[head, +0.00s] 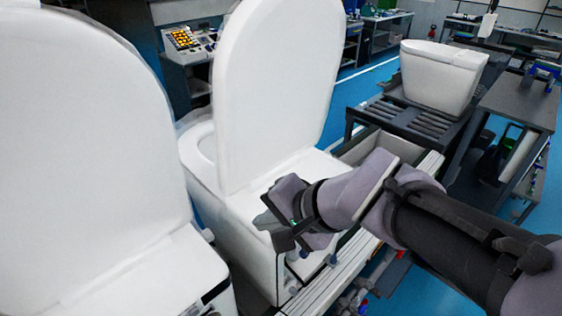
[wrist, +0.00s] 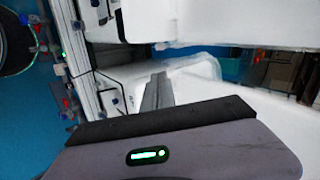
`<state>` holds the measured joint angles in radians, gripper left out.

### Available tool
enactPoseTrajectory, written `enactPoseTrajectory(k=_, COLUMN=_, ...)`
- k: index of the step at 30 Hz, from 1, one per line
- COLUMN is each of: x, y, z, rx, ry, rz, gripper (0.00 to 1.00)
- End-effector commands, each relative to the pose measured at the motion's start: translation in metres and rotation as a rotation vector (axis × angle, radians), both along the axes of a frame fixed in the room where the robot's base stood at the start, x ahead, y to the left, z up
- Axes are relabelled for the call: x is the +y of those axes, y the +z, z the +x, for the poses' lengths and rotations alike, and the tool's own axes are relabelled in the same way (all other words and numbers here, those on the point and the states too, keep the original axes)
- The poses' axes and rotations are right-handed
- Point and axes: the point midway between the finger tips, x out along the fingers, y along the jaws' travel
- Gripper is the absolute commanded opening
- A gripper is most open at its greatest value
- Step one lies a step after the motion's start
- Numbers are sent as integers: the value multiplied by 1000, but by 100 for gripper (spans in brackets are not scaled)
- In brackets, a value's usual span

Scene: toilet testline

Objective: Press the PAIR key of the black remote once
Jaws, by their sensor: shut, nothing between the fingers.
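My gripper (head: 268,222) is in front of the back part of the middle white toilet (head: 276,85), whose lid stands raised. In the wrist view my gripper (wrist: 157,90) shows its fingers closed together with nothing between them, pointing at white toilet surfaces. I cannot make out the black remote or its PAIR key in either view. My gripper and arm hide part of the toilet's rear and the line edge beside it.
Another toilet (head: 80,150) with a raised lid fills the left. A white toilet body (head: 440,75) stands on a slatted conveyor (head: 408,117) at back right. A dark bench (head: 520,100) is at the right. A panel with yellow keys (head: 183,39) sits behind. Blue floor shows between.

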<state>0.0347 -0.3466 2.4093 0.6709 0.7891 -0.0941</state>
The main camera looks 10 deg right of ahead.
Motion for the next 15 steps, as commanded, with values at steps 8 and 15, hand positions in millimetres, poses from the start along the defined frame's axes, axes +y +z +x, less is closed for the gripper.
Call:
enactPoseTrajectory(k=8, x=-4, y=41, z=107, rx=81, ry=-325, rz=301, gripper=0)
enactPoseTrajectory(k=15, x=-47, y=19, z=189, rx=188, ry=-723, rz=491, gripper=0)
